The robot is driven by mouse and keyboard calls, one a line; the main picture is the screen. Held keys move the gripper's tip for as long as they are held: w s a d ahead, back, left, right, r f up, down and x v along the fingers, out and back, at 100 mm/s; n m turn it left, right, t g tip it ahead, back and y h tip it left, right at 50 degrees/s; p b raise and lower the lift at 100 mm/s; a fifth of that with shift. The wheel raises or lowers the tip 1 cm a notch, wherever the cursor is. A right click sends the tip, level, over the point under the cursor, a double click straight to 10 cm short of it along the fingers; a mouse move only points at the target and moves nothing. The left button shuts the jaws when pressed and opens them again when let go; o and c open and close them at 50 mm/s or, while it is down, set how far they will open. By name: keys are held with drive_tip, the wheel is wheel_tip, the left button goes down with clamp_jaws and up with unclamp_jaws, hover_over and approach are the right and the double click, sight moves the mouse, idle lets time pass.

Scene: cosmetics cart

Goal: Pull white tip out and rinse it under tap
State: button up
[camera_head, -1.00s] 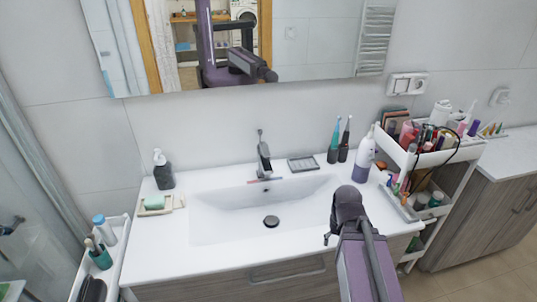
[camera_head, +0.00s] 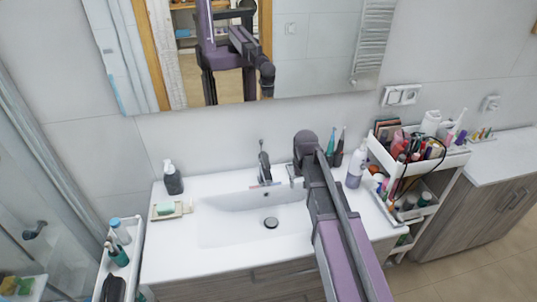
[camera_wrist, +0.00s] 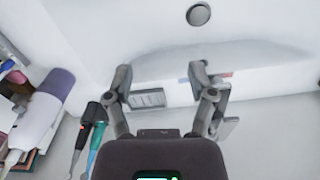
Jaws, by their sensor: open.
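A tap (camera_head: 264,163) stands at the back of the white sink (camera_head: 215,232). Two brush-like items, one teal (camera_head: 331,142) and one dark (camera_head: 339,152), stand upright behind the sink's right side; both also show in the wrist view, teal (camera_wrist: 97,148) and dark (camera_wrist: 80,140). My gripper (camera_wrist: 160,80) is open and empty above the sink's back edge.
A grey dish (camera_wrist: 147,98) lies near the gripper. A white-and-purple bottle (camera_head: 356,166) stands right of the brushes. The cart (camera_head: 455,160) at right is crowded. A dark soap bottle (camera_head: 172,178) and green soap (camera_head: 165,208) are at left. The basin is clear around its drain (camera_head: 271,223).

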wheel_tip(320, 180, up, 12)
drive_tip(key=n+p, duration=0.1)
drive_tip(key=p, duration=1)
hover_over(268, 166)
drive_tip(key=shift+w+r, duration=0.1)
drive_tip(key=shift+r, duration=0.15)
drive_tip(key=shift+f, duration=0.25)
wheel_tip(268, 166, down, 13)
drive_tip(key=b, duration=1.4)
drive_tip(key=shift+f, duration=0.15)
clamp_jaws()
